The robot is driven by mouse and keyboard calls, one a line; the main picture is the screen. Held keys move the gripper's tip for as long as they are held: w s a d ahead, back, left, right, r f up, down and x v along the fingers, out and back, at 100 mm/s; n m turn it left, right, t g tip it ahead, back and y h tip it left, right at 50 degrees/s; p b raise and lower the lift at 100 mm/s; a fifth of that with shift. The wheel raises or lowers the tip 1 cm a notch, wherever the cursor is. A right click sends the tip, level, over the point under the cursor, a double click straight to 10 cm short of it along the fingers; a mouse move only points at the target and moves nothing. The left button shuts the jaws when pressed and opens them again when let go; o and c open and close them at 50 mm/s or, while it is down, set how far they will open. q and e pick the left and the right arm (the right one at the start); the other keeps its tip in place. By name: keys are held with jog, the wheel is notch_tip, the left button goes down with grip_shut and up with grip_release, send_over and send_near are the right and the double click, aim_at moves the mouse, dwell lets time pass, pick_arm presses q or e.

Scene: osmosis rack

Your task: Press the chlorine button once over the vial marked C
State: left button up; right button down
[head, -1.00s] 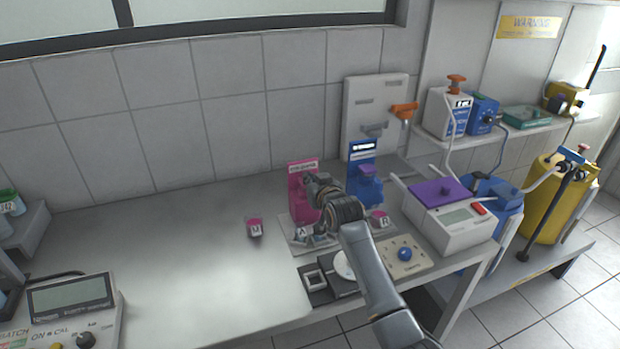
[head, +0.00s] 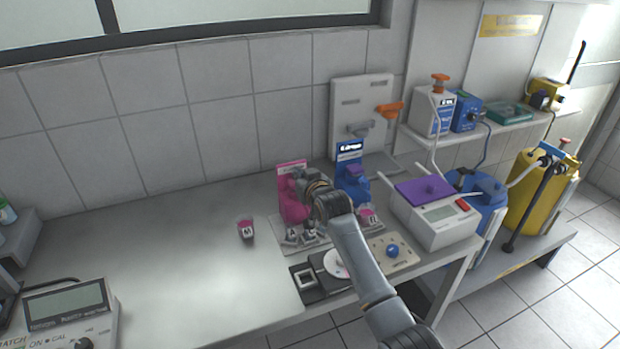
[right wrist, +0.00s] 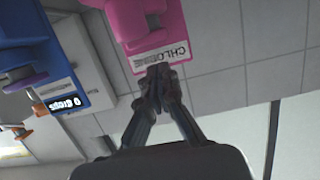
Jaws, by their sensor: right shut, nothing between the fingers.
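The pink chlorine dispenser (head: 291,207) stands at the back of the bench. Its white label, partly readable as "CHLO…", shows in the right wrist view (right wrist: 160,57), which is upside down. My right gripper (right wrist: 158,78) is shut and empty, its tips in front of this label or close to it; I cannot tell whether they touch. In the head view the right wrist covers part of the dispenser's right side. Small lettered vials (head: 292,236) stand in a row below it. No letter C is legible; my arm hides part of the row. My left gripper is out of view.
A blue dispenser (head: 352,186) stands just right of the pink one. A pink-topped vial marked M (head: 246,229) stands alone at left. A white device with a purple lid (head: 424,189) and a blue-knob panel (head: 393,251) are at right.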

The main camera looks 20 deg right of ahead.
jog(key=shift+b+v, duration=0.75)
jog(key=shift+v, duration=0.15)
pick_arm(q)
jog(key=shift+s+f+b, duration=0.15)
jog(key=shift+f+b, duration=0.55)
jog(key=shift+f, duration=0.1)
pick_arm(e)
jog(key=v, duration=0.8)
jog(key=shift+r, duration=0.25)
jog(key=shift+s, duration=0.15)
